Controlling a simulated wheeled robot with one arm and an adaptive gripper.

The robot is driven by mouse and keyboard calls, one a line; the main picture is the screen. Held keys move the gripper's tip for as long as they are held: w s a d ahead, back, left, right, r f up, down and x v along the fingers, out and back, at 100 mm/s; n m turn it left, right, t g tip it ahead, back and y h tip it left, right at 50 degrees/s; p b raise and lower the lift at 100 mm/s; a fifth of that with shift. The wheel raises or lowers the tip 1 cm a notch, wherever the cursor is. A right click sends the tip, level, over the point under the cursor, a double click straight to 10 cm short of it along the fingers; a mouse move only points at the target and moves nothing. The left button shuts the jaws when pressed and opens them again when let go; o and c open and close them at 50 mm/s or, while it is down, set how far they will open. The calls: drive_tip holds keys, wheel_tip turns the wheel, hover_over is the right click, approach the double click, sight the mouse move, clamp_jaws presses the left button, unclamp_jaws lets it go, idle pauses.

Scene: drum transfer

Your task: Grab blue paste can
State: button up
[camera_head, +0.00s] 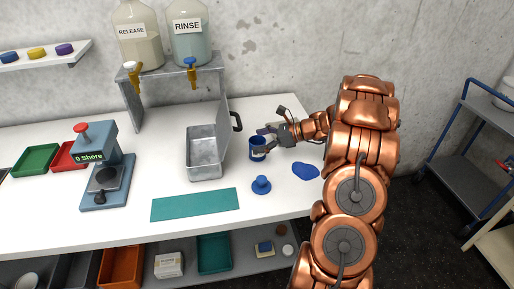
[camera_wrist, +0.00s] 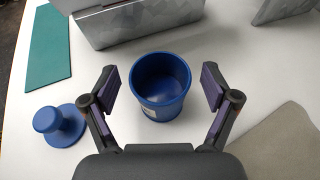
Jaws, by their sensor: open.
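The blue paste can (camera_head: 257,153) stands upright on the white table, right of the grey metal box. In the wrist view the open-topped blue can (camera_wrist: 161,88) sits between the two spread fingers of my gripper (camera_wrist: 160,92), with a gap on each side. It looks empty inside, and part of a pale label shows on its side. In the head view my gripper (camera_head: 266,142) reaches in from the right at the can; its fingers partly cover it. My gripper is open.
A teal mat (camera_head: 195,204) lies in front. Dispenser bottles (camera_head: 190,32) stand behind on a rack.

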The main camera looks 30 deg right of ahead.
drive_tip(key=shift+w+a+f, duration=0.2)
drive_tip(key=shift+w+a, duration=0.05)
drive_tip(key=shift+a, duration=0.05)
drive_tip(key=c, duration=1.4)
